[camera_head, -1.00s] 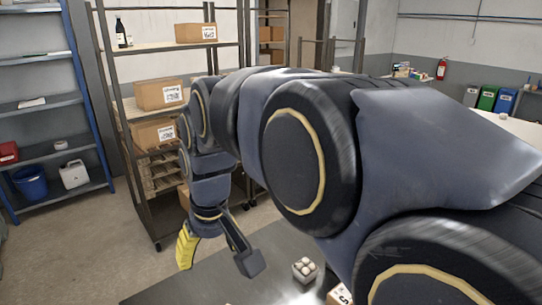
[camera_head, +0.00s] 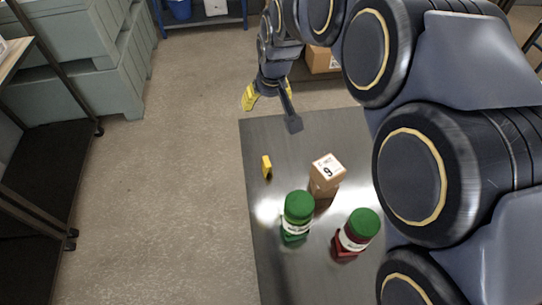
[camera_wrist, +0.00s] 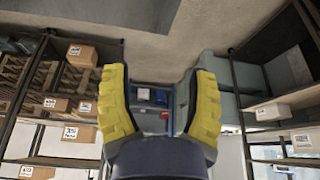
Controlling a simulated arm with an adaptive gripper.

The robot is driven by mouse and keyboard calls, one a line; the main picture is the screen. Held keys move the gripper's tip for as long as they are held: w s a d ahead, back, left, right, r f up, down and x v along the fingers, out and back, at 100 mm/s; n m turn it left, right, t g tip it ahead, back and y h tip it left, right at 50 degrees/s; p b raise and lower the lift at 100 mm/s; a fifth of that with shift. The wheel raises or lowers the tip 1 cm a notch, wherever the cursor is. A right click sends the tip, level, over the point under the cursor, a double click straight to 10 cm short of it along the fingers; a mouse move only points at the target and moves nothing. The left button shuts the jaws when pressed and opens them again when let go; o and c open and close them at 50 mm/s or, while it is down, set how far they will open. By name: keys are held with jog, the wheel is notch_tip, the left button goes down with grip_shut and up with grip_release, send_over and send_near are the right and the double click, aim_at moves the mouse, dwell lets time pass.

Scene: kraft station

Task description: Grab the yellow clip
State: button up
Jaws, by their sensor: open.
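The yellow clip (camera_head: 267,166) is a small yellow piece on the dark metal table (camera_head: 262,284), near its left edge in the head view. My gripper (camera_head: 270,108) is open and empty, beyond the table's far edge and above the clip in the picture. In the wrist view, the yellow pads of my gripper (camera_wrist: 160,95) are spread wide with nothing between them. The clip does not show in the wrist view.
A cardboard box marked 9 (camera_head: 327,174), a green-capped green jar (camera_head: 297,215) and a green-capped red jar (camera_head: 357,233) stand right of the clip. The table between the clip and its far edge is clear. Shelves with boxes (camera_wrist: 82,56) show in the wrist view.

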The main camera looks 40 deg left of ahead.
aim_at(267, 161)
notch_tip(267, 161, down, 20)
jog(key=shift+x, duration=2.7)
jog(key=shift+d, duration=0.1)
grip_shut()
